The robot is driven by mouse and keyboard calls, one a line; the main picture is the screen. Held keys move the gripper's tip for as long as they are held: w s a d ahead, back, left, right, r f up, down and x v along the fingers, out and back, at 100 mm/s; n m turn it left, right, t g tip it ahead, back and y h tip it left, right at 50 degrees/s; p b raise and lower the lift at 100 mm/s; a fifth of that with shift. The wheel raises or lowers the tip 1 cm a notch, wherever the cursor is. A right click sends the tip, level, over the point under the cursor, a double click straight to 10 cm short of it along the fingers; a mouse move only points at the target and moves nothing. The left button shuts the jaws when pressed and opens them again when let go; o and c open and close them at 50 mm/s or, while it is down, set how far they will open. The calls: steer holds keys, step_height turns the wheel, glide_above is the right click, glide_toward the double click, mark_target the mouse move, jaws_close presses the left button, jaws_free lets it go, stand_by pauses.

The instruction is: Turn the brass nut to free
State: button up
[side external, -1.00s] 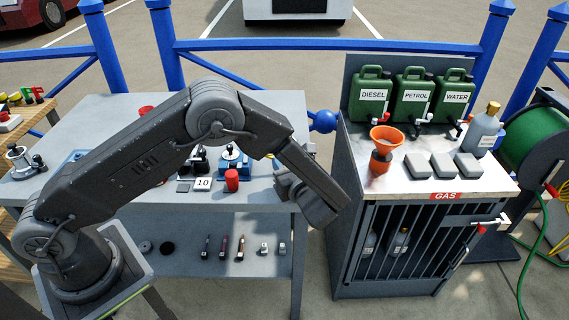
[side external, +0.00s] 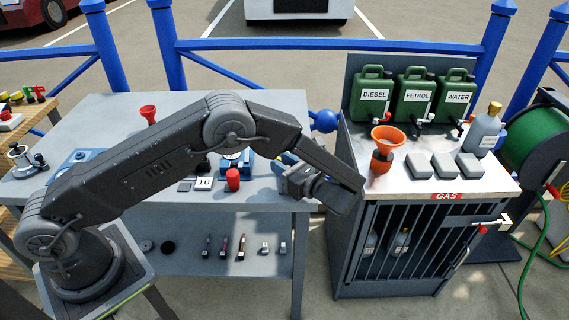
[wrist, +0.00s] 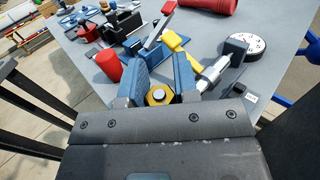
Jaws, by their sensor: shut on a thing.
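The brass nut (wrist: 160,95) is a yellow hexagon with a grey round centre, low in the middle of the wrist view. My gripper (wrist: 160,90) has its two blue fingers on either side of the nut, shut on it. A silver fitting (wrist: 213,74) lies just right of the fingers, beside a round white dial gauge (wrist: 243,42). In the side view my gripper (side external: 285,163) is at the right edge of the grey table. The nut cannot be made out there.
A red cylinder (wrist: 107,65) stands close to the left finger. A yellow handle (wrist: 175,42) and a blue fixture with a red-tipped lever (wrist: 150,42) lie just beyond the fingers. The gas cabinet (side external: 345,200) stands right of the table (side external: 265,115), across a narrow gap.

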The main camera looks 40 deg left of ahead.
steer(key=shift+s+n+g, duration=0.15)
steer(key=shift+n+g, duration=0.65)
steer(key=shift+g, duration=0.4)
steer(key=o, duration=0.9)
step_height(320, 180, up, 4)
steer(key=shift+r, duration=0.25)
steer(key=s+a+r, duration=0.1)
steer(key=a+r, duration=0.1)
steer(key=a, duration=0.1)
steer(key=s+a+r, duration=0.2)
steer(key=a, duration=0.2)
steer(key=s+a+r, duration=0.1)
steer(key=a+r, duration=0.1)
steer(key=a, duration=0.1)
steer(key=shift+s+a+r, duration=0.25)
steer(key=shift+s+a, duration=0.05)
steer(key=shift+s, duration=0.1)
